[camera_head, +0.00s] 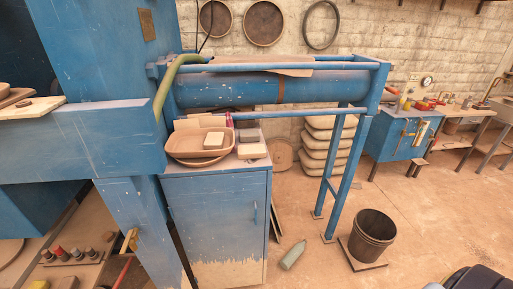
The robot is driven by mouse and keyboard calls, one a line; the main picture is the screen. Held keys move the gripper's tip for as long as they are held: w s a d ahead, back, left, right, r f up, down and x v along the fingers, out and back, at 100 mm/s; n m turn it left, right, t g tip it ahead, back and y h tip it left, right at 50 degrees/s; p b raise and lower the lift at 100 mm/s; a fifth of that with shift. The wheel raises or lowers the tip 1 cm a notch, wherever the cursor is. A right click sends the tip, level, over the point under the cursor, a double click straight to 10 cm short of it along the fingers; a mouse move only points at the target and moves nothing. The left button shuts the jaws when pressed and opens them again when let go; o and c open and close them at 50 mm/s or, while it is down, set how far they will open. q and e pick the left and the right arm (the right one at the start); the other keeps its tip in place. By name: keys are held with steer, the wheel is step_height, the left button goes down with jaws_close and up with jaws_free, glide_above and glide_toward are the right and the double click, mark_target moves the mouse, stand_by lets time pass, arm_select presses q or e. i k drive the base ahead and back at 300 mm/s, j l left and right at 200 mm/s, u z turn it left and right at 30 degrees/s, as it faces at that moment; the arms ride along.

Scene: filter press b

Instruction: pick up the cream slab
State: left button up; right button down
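Two small cream blocks are near each other on the blue cabinet (215,220). One cream slab (214,139) lies in a tan oval tray (187,154) on the cabinet top. The other cream slab (252,151) lies flat on the bare right part of the cabinet top, near its front edge. I cannot tell which one the task names.
A pinkish block (248,136) stands behind the right slab. A blue roller frame (270,88) spans above the cabinet, limiting room overhead. The floor between is open.

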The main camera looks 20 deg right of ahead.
mark_target(258, 151)
steer(key=i+l, duration=0.1)
steer(key=l, duration=0.4)
steer(key=i+l, duration=0.15)
steer(key=l, duration=0.4)
steer(key=i+l+u, duration=0.1)
steer(key=l, duration=0.4)
steer(key=i+l, duration=0.1)
steer(key=l, duration=0.4)
steer(key=i+l, duration=0.1)
steer(key=l, duration=0.45)
steer(key=i+l, duration=0.1)
steer(key=l, duration=0.4)
steer(key=i+l+u, duration=0.1)
steer(key=l, duration=0.45)
